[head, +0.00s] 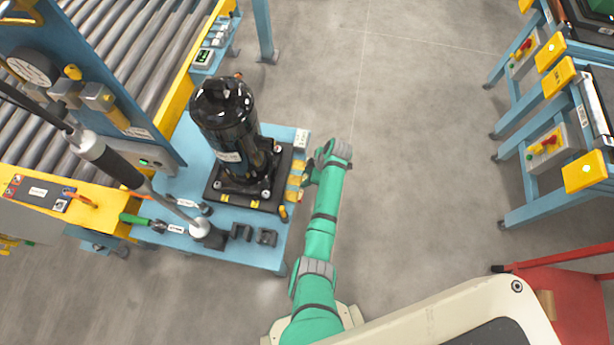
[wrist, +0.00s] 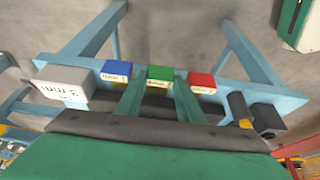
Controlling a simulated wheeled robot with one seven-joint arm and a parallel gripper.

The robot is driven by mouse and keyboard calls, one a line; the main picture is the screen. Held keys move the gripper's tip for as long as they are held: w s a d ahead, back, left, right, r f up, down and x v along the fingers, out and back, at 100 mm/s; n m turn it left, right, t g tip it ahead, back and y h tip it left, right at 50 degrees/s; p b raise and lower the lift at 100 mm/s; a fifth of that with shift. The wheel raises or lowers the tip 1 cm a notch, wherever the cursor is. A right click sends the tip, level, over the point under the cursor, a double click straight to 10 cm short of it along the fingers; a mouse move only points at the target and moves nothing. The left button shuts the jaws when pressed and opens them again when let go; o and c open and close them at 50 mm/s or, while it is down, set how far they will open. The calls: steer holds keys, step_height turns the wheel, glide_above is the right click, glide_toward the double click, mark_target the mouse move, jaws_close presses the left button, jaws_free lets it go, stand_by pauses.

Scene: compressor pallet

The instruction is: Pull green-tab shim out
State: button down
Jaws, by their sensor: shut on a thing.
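The green-tab shim (wrist: 159,74) sticks out at the edge of the blue bench, between the blue-tab shim (wrist: 116,70) on the left and the red-tab shim (wrist: 201,82) on the right. My gripper (wrist: 161,88) is shut on the green-tab shim, with one finger on each side of its tab. In the head view my gripper (head: 312,172) is at the right edge of the bench, beside the black compressor (head: 226,125) on its dark pallet (head: 216,192). The tab colours cannot be told there, and the inner ends of the shims are hidden.
A pale marked block (wrist: 64,86) is left of the tabs; a dark cylinder with a yellow band (wrist: 238,108) is right. A hanging tool (head: 112,160) and gauge panel stand left of the compressor. Open floor (head: 420,170) lies right of the bench.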

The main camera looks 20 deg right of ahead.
steer(key=c, duration=1.2)
jaws_free()
steer(key=shift+s+d, duration=0.15)
steer(key=shift+d, duration=0.1)
steer(key=shift+a, duration=0.1)
steer(key=shift+r, duration=0.1)
steer(key=v, duration=1)
steer(key=shift+r, duration=0.3)
